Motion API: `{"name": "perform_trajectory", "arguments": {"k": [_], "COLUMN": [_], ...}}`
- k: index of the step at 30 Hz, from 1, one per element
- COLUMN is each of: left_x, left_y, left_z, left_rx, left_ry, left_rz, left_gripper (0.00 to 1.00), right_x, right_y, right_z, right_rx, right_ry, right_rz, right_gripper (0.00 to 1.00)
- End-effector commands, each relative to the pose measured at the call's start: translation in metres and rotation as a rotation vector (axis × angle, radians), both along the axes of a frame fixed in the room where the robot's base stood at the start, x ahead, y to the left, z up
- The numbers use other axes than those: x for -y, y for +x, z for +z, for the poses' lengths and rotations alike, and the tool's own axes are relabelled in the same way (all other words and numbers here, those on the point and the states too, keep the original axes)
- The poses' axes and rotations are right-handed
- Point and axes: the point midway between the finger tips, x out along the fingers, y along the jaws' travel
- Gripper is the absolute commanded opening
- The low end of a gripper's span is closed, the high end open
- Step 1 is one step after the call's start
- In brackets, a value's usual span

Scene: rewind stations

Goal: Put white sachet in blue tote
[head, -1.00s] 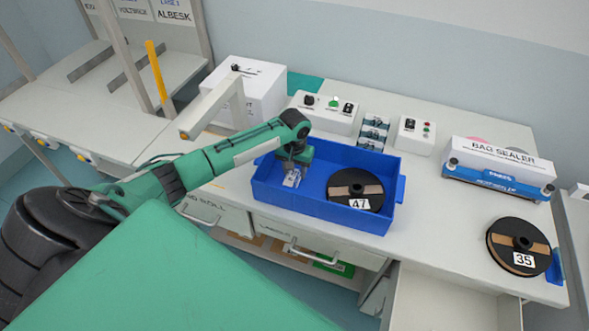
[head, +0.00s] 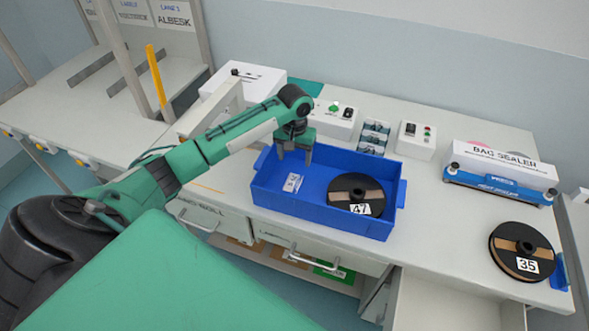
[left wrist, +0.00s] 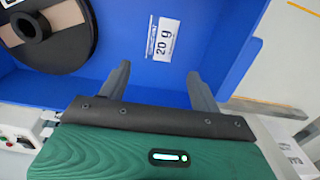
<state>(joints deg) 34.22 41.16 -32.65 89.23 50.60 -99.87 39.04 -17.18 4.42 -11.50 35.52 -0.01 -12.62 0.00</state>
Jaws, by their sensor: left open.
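The white sachet (head: 292,183) lies in the left part of the blue tote (head: 300,207). In the left wrist view the sachet (left wrist: 163,39) shows a "20 g" label and lies by the tote's wall. My left gripper (head: 295,160) is open and empty above the tote, apart from the sachet. Its two spread fingers also show in the left wrist view (left wrist: 160,80), with the sachet beyond them. A black reel marked 47 (head: 355,191) lies in the tote's right part. My right gripper is in neither view.
A black reel marked 35 (head: 522,252) lies on the worktop at the right. A bag sealer (head: 500,175) stands at the back right. White control boxes (head: 335,118) and small stacked packets (head: 374,138) stand behind the tote. The worktop between tote and reel 35 is clear.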

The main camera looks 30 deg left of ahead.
Motion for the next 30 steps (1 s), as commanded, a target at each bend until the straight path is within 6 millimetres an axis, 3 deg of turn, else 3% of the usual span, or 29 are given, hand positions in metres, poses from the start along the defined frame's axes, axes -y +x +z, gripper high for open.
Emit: {"name": "perform_trajectory", "arguments": {"k": [3, 9, 30], "left_x": [0.0, 0.0, 0.0], "left_y": [0.001, 0.0, 0.0], "left_z": [0.018, 0.033, 0.034], "left_rx": [0.002, 0.001, -0.001], "left_ry": [0.0, 0.0, 0.0], "left_rz": [0.0, 0.001, 0.0], "left_gripper": [0.64, 0.64, 0.64], "right_x": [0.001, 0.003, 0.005], "right_y": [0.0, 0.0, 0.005], "right_z": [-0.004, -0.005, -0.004], "right_rx": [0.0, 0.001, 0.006], "right_ry": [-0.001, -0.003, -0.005], "right_rz": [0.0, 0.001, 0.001], "right_gripper": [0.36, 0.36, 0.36]}}
